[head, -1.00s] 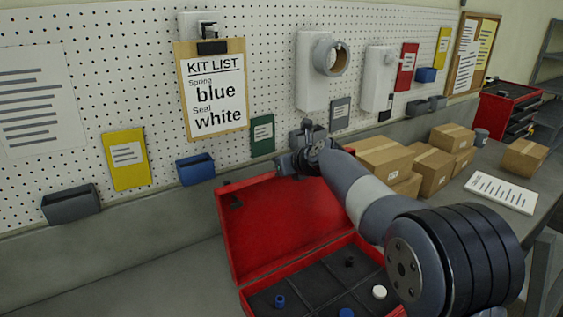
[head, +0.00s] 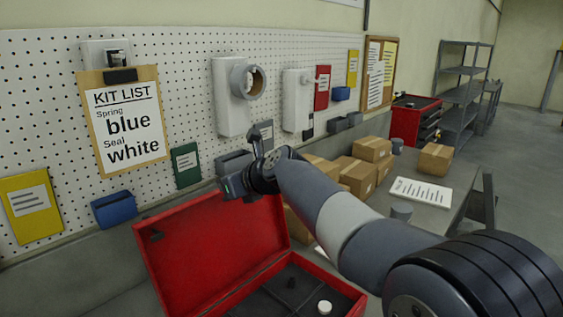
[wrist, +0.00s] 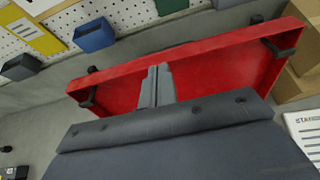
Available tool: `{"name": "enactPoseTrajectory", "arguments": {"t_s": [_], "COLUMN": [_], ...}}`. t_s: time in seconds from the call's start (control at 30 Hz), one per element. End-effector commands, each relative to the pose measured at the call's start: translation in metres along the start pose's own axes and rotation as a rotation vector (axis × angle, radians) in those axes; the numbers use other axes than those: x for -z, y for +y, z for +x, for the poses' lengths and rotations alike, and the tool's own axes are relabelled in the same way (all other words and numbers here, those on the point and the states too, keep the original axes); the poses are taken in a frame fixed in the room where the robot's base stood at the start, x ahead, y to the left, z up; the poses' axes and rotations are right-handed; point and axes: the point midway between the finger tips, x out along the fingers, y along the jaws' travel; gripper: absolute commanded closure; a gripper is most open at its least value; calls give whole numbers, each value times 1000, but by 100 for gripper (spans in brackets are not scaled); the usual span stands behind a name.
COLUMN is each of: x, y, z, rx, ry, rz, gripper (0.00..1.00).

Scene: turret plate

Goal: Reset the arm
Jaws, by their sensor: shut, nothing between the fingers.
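My gripper (head: 240,185) is in the head view, at the end of my arm, in front of the pegboard and near the upper edge of the red case lid (head: 215,245). In the wrist view its two grey fingers (wrist: 157,86) are together with nothing between them. The raised red lid (wrist: 215,70) shows behind them there. I cannot tell whether the gripper touches the lid; in the head view it overlaps the lid's top edge.
The open case holds a white round piece (head: 324,307) in a dark compartment. Cardboard boxes (head: 372,149) and a paper sheet (head: 420,192) lie on the bench to the right. A kit list clipboard (head: 128,122) hangs on the pegboard. Free floor shows at far right.

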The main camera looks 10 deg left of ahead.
Motion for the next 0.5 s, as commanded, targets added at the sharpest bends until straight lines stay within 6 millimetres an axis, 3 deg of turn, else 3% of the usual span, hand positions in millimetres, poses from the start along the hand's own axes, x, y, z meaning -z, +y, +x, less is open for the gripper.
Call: {"name": "enactPoseTrajectory", "arguments": {"t_s": [0.27, 0.5], "x": [-1, 1], "y": [0, 1], "z": [5, 34], "rx": [-1, -3], "ry": [0, 5], "rz": [0, 1], "gripper": [100, 100]}}
